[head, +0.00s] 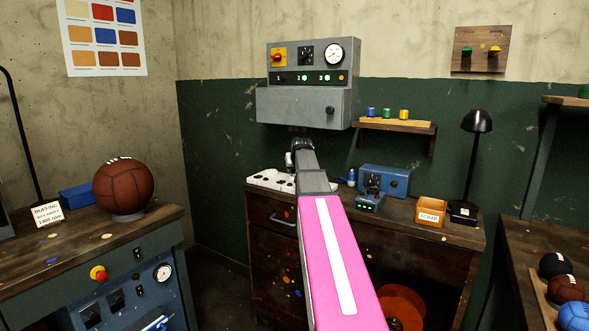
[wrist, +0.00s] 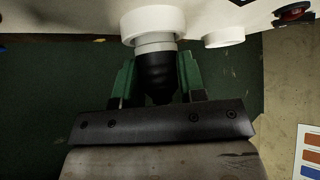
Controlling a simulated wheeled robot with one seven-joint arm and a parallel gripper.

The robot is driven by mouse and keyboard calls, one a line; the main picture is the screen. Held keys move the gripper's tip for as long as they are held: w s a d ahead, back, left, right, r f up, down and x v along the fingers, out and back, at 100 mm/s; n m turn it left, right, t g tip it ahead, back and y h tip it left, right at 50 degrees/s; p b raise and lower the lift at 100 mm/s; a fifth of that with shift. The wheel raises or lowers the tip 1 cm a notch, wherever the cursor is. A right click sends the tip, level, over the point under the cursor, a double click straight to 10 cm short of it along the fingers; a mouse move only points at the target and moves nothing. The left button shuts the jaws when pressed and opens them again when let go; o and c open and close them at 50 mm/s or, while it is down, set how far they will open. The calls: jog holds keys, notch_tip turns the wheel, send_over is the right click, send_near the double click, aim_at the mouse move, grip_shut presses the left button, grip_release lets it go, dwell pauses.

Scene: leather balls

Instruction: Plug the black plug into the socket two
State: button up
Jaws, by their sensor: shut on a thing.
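My gripper (wrist: 157,75) has green fingers shut on the black plug (wrist: 157,66) in the wrist view. The plug's pale collar meets a white round socket (wrist: 140,24) on a white surface at the top of that view. I cannot tell how deep it sits, and no socket number is readable there. A second white round socket (wrist: 223,38) stands to the right, with no plug visible in it. In the head view, my gripper is at the end of my pink arm, by the white socket board (head: 268,179); the plug is hidden there.
A grey control panel (head: 309,107) hangs above the bench (head: 452,233), with lit green lamps. A blue box (head: 392,180), an orange scrap bin (head: 431,211) and a black lamp (head: 469,170) stand to the right. A red-black knob (wrist: 292,13) is near the sockets.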

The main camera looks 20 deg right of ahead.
jog(key=o, duration=0.9)
jog(key=shift+f, duration=0.1)
jog(key=shift+o, duration=0.2)
jog(key=v, duration=1.1)
jog(key=shift+w, duration=0.1)
